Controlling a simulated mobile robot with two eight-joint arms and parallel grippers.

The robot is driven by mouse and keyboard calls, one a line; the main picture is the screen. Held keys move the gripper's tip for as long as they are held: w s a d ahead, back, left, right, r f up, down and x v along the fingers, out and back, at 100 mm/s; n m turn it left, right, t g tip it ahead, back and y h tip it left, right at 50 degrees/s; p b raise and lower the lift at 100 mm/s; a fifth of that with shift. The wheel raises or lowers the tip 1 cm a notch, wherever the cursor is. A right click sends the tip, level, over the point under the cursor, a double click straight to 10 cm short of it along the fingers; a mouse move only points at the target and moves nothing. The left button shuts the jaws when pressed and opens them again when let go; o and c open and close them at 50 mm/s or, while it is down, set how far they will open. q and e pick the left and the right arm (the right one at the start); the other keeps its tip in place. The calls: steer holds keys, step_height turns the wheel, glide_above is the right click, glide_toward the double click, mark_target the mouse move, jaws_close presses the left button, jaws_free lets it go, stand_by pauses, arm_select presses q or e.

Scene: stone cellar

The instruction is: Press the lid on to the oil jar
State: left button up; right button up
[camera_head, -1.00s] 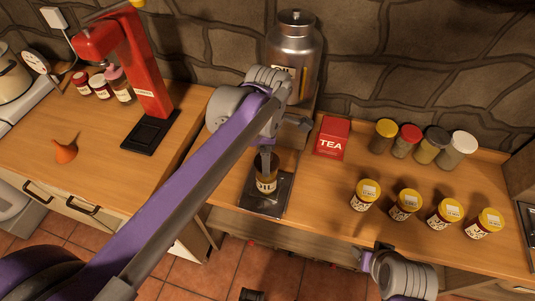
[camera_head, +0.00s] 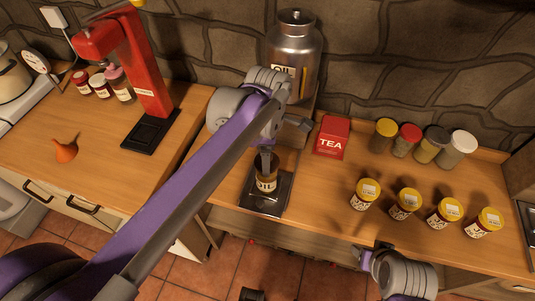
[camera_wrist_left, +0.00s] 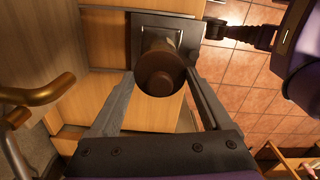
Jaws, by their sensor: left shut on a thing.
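A small brown jar with a pale label (camera_head: 266,184) stands upright on a dark square stand (camera_head: 272,204) on the counter. My left gripper (camera_head: 266,154) points down right over the jar. In the left wrist view its two fingers (camera_wrist_left: 160,82) are closed around a round brown lid (camera_wrist_left: 162,80), with the jar beneath. The fingers hide much of the lid in the head view, and I cannot tell whether it is fully seated. A large metal vessel labelled OIL (camera_head: 296,42) stands behind. My right gripper (camera_head: 362,257) is low at right, its jaws unclear.
A red TEA box (camera_head: 332,140) stands right of the stand, with several yellow-lidded jars (camera_head: 405,204) and spice jars (camera_head: 406,142) further right. A red press (camera_head: 148,80) and an orange funnel (camera_head: 65,150) are on the left counter.

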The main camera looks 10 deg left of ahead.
stand_by(0.4)
arm_select(q)
steer(key=o, duration=1.1)
steer(key=shift+r+p, duration=2.35)
steer(key=shift+r, duration=1.2)
arm_select(e)
step_height(320, 180, up, 6)
steer(key=w, duration=0.1)
steer(key=shift+w, duration=0.35)
steer(key=shift+f, duration=0.1)
arm_select(q)
jaws_close()
